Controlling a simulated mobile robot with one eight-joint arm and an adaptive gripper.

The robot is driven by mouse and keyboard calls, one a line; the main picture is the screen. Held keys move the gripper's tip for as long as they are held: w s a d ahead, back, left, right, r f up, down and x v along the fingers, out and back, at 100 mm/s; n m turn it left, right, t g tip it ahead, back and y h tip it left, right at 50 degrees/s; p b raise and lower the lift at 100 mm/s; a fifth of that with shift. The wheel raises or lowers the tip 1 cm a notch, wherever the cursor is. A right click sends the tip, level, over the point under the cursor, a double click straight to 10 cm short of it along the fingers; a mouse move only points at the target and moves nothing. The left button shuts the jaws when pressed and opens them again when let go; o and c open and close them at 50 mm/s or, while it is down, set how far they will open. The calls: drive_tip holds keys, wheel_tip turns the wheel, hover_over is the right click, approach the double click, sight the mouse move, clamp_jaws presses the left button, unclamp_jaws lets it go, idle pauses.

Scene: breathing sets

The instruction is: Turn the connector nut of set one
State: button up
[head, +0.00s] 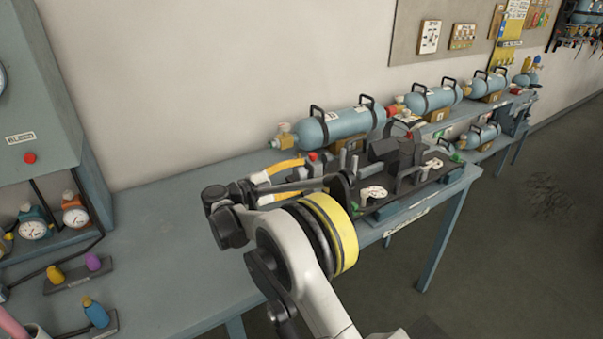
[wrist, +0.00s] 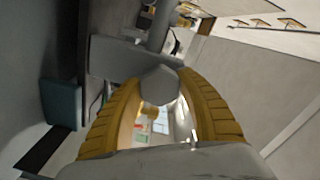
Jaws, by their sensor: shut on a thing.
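In the wrist view, the two ribbed yellow fingers of my gripper (wrist: 159,84) curve in from both sides. Their tips close on a grey faceted nut (wrist: 158,86), which sits in line with a grey stem behind it. In the head view, my gripper (head: 312,176) reaches right from the dark wrist to the left end of a dark fixture (head: 432,172) on the bench. The nut itself is too small and covered to make out there. I cannot read which set number this is.
Behind the fixture lies a blue cylinder (head: 345,123) with black handles, and more cylinders continue along the wall to the right. The blue bench (head: 185,230) is clear at left centre. A gauge cabinet (head: 35,95) and small coloured fittings (head: 95,312) stand at the left.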

drive_tip(key=shift+m, duration=1.3)
drive_tip(key=o, duration=1.2)
drive_tip(key=v, duration=1.2)
